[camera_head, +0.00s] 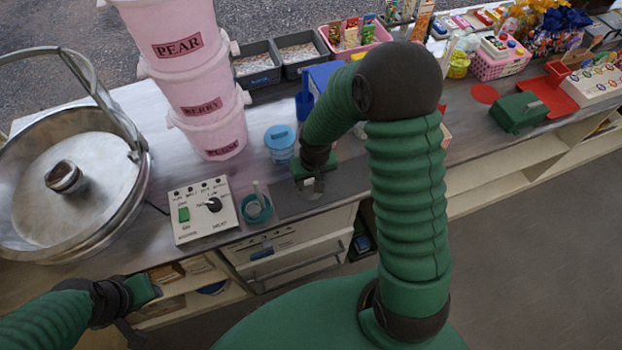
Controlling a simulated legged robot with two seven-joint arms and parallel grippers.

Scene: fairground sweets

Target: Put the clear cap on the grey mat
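The grey mat (290,206) lies flat near the counter's front edge, partly covered by my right arm. My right gripper (314,188) points down over the mat, and its fingers are too small and hidden to tell whether they are open or shut. A small pale grey patch shows at its fingertips; I cannot tell whether it is the clear cap or part of the gripper. I cannot make out the clear cap anywhere else. My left gripper (146,313) is low at the left, in front of the counter, with its fingers apart and nothing between them.
A blue-lidded jar (280,139), a teal round holder (256,210) and a control box (203,210) stand left of the mat. Pink buckets (207,100) and a large metal pan (80,215) are further left. A blue object (318,77) stands behind my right arm.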

